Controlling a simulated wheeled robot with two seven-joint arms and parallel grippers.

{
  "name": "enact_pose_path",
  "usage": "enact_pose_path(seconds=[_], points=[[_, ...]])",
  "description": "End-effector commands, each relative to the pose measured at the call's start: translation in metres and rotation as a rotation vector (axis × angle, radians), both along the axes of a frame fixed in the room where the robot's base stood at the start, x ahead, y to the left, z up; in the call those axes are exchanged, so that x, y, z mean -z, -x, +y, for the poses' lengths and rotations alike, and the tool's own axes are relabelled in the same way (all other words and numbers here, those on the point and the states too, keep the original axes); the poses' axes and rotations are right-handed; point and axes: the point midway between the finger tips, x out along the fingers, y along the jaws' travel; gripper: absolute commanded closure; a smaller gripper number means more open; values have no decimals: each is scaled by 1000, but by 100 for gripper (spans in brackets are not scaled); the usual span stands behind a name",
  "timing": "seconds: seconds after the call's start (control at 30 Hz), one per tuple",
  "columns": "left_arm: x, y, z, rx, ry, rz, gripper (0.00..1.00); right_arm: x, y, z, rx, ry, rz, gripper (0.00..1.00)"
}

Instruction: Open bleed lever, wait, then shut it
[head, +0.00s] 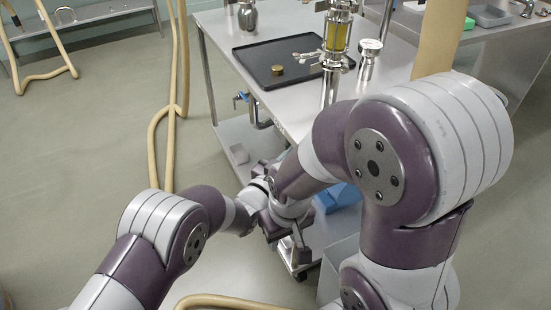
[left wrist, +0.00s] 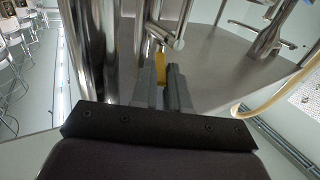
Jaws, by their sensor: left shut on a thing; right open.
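A narrow yellow piece (left wrist: 160,66), which looks like the bleed lever's handle, sits between the fingertips of my left gripper (left wrist: 165,76) in the left wrist view. The left gripper is shut on it, beside shiny steel pipes. In the head view my left arm reaches to the near end of the steel table, and its fingers and the lever are hidden there. My right gripper (head: 300,252) hangs open and empty beside the left wrist, low by the table's near leg.
The steel table (head: 275,22) bears a black tray (head: 262,74) with small fittings, a yellow sight glass (head: 337,36) and a steel vessel (head: 247,16). A blue-handled valve (head: 241,97) is below its edge.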

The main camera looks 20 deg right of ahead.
Motion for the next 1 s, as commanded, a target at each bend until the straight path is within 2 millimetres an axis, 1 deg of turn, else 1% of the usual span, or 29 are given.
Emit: enact_pose_path(seconds=[0.1,0.4,0.43,0.5,0.9,1.0], points=[[1,2,-3,0,-1,2,100,1,0,0,0,0,0,60],[1,2,-3,-1,-2,2,100,1,0,0,0,0,0,60],[1,2,-3,-1,-2,2,79,1,0,0,0,0,0,60],[1,2,-3,-1,-3,2,60,1,0,0,0,0,0,60],[0,2,-3,0,0,0,60,0,0,0,0,0,0,60],[-1,-1,2,-1,-1,0,60,-1,0,0,0,0,0,60]])
